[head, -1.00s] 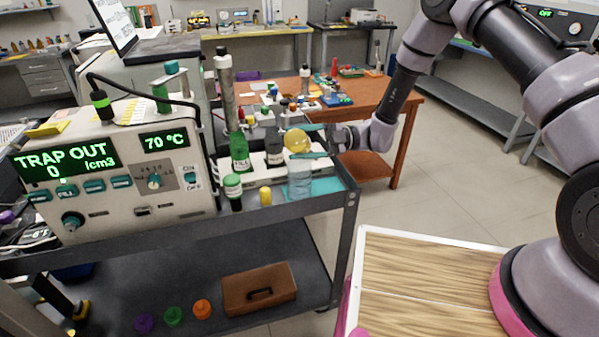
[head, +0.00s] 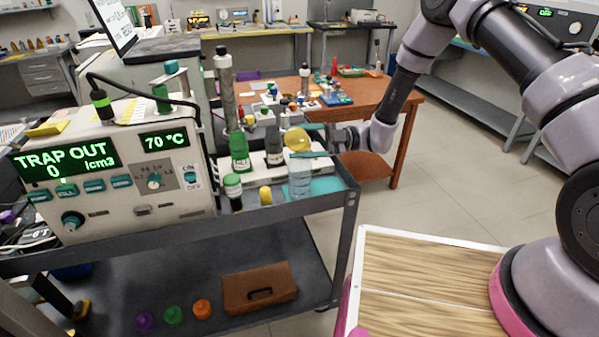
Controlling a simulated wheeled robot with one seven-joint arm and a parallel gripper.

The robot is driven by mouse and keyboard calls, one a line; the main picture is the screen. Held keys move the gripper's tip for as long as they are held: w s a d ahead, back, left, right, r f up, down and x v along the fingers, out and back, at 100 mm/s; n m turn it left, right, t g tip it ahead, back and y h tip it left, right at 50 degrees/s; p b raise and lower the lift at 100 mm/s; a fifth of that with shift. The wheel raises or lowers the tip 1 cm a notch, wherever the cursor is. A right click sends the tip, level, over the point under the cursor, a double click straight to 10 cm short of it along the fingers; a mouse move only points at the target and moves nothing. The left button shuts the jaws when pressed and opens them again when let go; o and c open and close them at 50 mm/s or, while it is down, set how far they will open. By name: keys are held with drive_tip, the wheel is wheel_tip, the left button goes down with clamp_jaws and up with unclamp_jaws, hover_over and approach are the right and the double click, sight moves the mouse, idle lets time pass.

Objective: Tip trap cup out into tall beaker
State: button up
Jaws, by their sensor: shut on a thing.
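My gripper (head: 312,141) reaches in from the right over the cart, its teal fingers shut on a small yellow round cup (head: 297,140), which I take to be the trap cup. The cup lies tilted over, with a rounded yellow face towards the camera. What is inside it cannot be made out. The clear tall beaker (head: 300,182) stands upright on the cart's top, just below the cup and fingers. It looks pale blue, and its contents are unclear. The instrument (head: 110,170) at the left reads "TRAP OUT 0 /cm3" and "70 °C".
The cart's raised edge (head: 340,195) runs in front. A brown case (head: 259,288) lies on the lower shelf.

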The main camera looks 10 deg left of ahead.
drive_tip(key=shift+s+r+n+h, duration=0.1)
drive_tip(key=shift+s+n+h, duration=0.15)
drive_tip(key=shift+n, duration=0.35)
drive_tip(key=s+n+h, duration=0.1)
drive_tip(key=n, duration=0.1)
drive_tip(key=s+n+t, duration=0.1)
drive_tip(key=n, duration=0.1)
drive_tip(key=shift+f+h, duration=0.35)
drive_tip(key=shift+f, duration=0.05)
drive_tip(key=shift+w+f, duration=0.1)
drive_tip(key=shift+w, duration=0.1)
drive_tip(key=n+t, duration=0.1)
drive_tip(key=s+f+n+t+h, duration=0.1)
drive_tip(key=shift+s+n, duration=0.1)
drive_tip(key=shift+n, duration=0.3)
drive_tip(key=s+f+n+t+b, duration=0.3)
drive_tip(key=s+f+n+t, duration=0.2)
drive_tip(key=n, duration=0.5)
drive_tip(key=shift+s+f+t, duration=0.35)
drive_tip(key=shift+s+t, duration=0.8)
drive_tip(key=shift+t, duration=0.75)
